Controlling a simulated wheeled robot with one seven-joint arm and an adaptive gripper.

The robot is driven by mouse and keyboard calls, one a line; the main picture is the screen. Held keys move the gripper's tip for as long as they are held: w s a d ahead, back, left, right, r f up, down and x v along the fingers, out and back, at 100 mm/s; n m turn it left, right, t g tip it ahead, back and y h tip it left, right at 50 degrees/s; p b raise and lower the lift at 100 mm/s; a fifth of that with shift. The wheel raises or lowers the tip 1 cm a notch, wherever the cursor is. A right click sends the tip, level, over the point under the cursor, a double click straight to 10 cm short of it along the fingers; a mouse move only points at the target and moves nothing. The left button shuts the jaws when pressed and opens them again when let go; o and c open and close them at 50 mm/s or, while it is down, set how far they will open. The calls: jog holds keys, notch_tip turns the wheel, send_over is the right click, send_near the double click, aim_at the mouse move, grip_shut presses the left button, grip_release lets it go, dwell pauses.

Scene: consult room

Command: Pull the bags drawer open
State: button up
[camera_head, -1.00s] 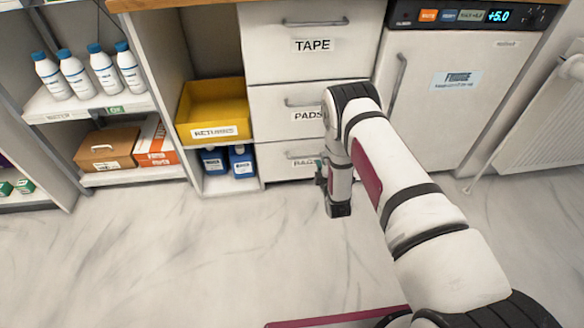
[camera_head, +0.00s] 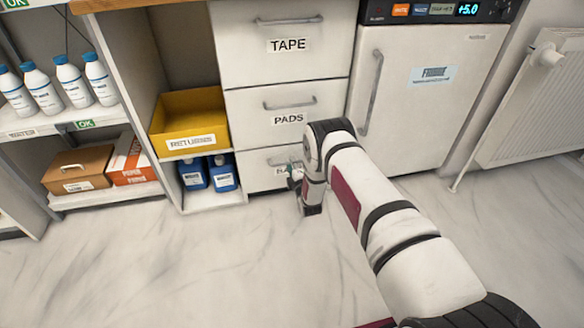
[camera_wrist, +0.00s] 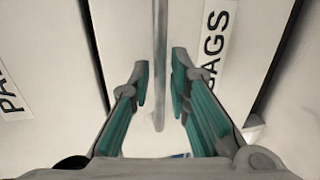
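The bags drawer (camera_head: 262,176) is the lowest of the white drawers and looks shut in the head view. Its label is partly hidden by my arm. In the wrist view, the BAGS label (camera_wrist: 214,42) and the drawer's grey bar handle (camera_wrist: 160,50) show close up. My gripper (camera_wrist: 161,78) is open at the drawer front, with one teal-padded finger on each side of the handle. A gap shows between the fingertips, and they do not look clamped on the bar. In the head view my gripper (camera_head: 294,176) is partly hidden by its own wrist.
The pads drawer (camera_head: 258,107) and tape drawer (camera_head: 250,58) are above. A yellow returns bin (camera_head: 190,108) and blue bottles (camera_head: 223,180) stand to the left. A white fridge (camera_head: 428,120) is to the right. The floor (camera_head: 170,270) in front is clear.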

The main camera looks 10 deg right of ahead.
jog(key=shift+b+x, duration=0.35)
jog(key=shift+x, duration=0.85)
grip_shut()
